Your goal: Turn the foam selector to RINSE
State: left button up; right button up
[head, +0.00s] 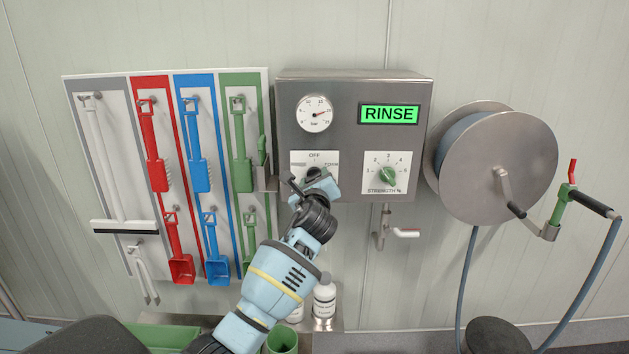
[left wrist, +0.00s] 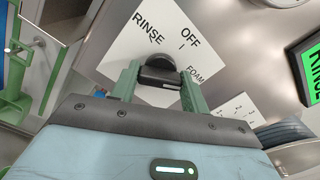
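The foam selector is a white plate (head: 329,158) on the steel control box, left of the strength dial. Its dark knob (head: 314,172) is partly hidden by my left gripper (head: 309,187) in the head view. In the left wrist view the plate (left wrist: 124,46) carries the words RINSE, OFF and FOAM. The black knob (left wrist: 158,75) sits between the two green fingers of my left gripper (left wrist: 161,83), which appear closed against its sides. The green display (head: 390,114) above right reads RINSE. My right gripper is not in view.
A pressure gauge (head: 314,113) and a strength dial (head: 387,175) are on the same steel box (head: 350,88). A tool board with red, blue and green tools (head: 199,160) hangs left. A hose reel (head: 510,165) is at right. Bottles (head: 324,298) stand below.

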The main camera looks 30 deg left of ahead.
pick_arm(q)
jog(key=c, duration=0.4)
jog(key=shift+n, duration=0.4)
jog(key=n, duration=1.7)
jog(key=shift+f, duration=0.1)
jog(key=n+b, duration=0.1)
jog(key=n, duration=0.5)
jog(key=shift+n, duration=0.3)
